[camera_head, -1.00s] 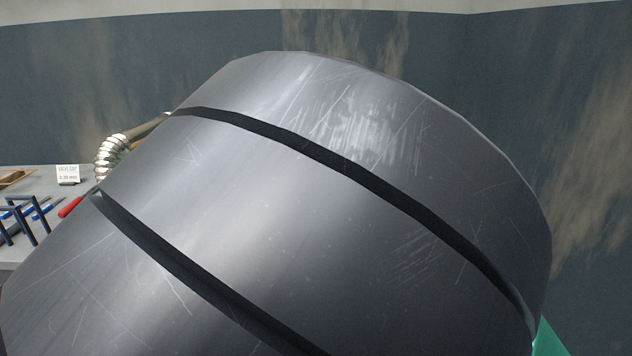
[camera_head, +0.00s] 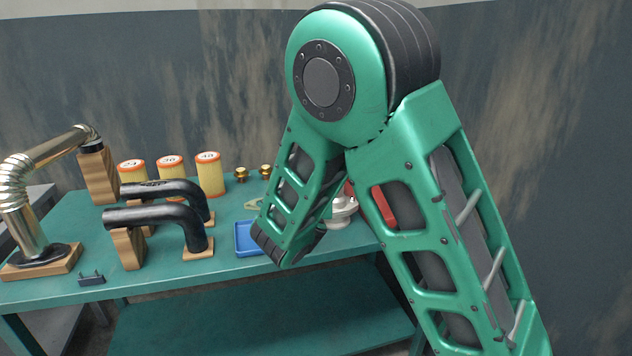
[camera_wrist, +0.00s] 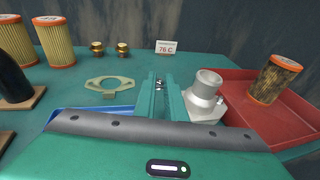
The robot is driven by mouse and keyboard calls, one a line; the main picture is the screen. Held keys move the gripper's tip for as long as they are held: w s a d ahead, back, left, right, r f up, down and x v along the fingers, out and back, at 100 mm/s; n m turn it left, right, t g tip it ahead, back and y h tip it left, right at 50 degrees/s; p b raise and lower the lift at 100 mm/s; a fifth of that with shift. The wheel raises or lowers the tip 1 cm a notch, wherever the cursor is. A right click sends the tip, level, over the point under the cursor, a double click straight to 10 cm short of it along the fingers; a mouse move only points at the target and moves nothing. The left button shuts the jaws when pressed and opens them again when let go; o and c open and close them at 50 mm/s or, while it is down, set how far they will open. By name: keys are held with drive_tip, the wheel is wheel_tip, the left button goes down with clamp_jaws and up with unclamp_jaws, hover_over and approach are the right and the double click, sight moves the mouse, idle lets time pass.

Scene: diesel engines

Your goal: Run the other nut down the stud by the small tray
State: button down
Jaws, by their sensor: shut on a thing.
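My gripper (camera_wrist: 160,92) points away from the camera in the wrist view, its green fingers close together. A small shiny metal piece (camera_wrist: 160,86) shows between them, apparently the nut; the gripper is shut on it. The small blue tray (camera_head: 247,241) lies on the green bench, left of my wrist in the head view. Its edge shows behind the gripper body in the wrist view (camera_wrist: 72,113).
A silver flanged housing (camera_wrist: 205,95) stands close right of the fingers. Beyond it is a red tray (camera_wrist: 262,118) with a dirty filter (camera_wrist: 276,76). A flat gasket (camera_wrist: 110,84), brass fittings (camera_wrist: 97,48) and a "76 C" card (camera_wrist: 167,47) lie behind. Black pipes (camera_head: 160,215) stand left.

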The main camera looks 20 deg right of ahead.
drive_tip(key=w+d+r, duration=0.1)
drive_tip(key=d+r, duration=0.2)
drive_tip(key=d, duration=0.1)
wheel_tip(320, 180, down, 6)
drive_tip(key=shift+d+f+y, duration=0.15)
drive_tip(key=shift+f+y, duration=0.1)
drive_tip(key=shift+y, duration=0.05)
idle(0.8)
drive_tip(key=shift+f, duration=0.7)
idle(1.3)
